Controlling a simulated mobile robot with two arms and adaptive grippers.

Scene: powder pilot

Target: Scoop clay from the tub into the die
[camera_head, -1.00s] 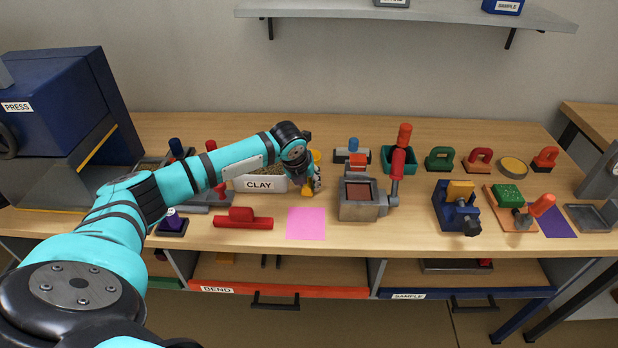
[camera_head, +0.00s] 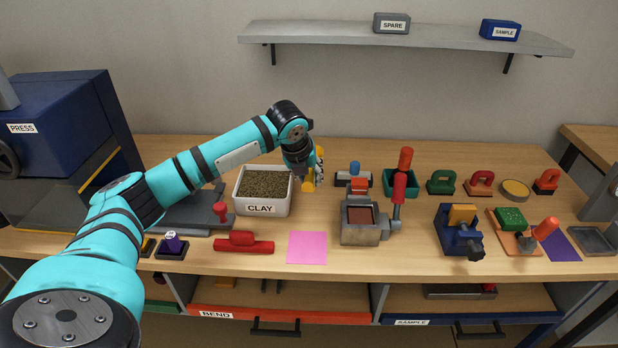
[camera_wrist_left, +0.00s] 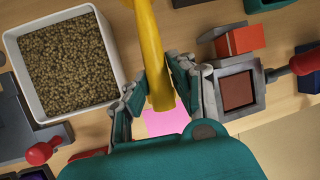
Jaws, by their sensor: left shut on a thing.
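The white clay tub (camera_head: 279,209), labelled CLAY, holds brown granular clay and stands left of centre in the head view. It also shows at upper left in the left wrist view (camera_wrist_left: 115,60). The grey die (camera_head: 360,238) has a reddish-brown square inside its top and stands right of the tub; it shows at right in the wrist view (camera_wrist_left: 211,100). My left gripper (camera_wrist_left: 155,85) is shut on a yellow scoop handle (camera_wrist_left: 153,45), above the gap between tub and die. The scoop's bowl is out of view or hidden. My right gripper is not in view.
A pink sheet (camera_head: 307,248) lies in front between tub and die. A red tool (camera_head: 243,244) lies left of it. A red-handled lever (camera_head: 399,187) stands at the die's right side. A blue clamp (camera_head: 457,235) stands farther right.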

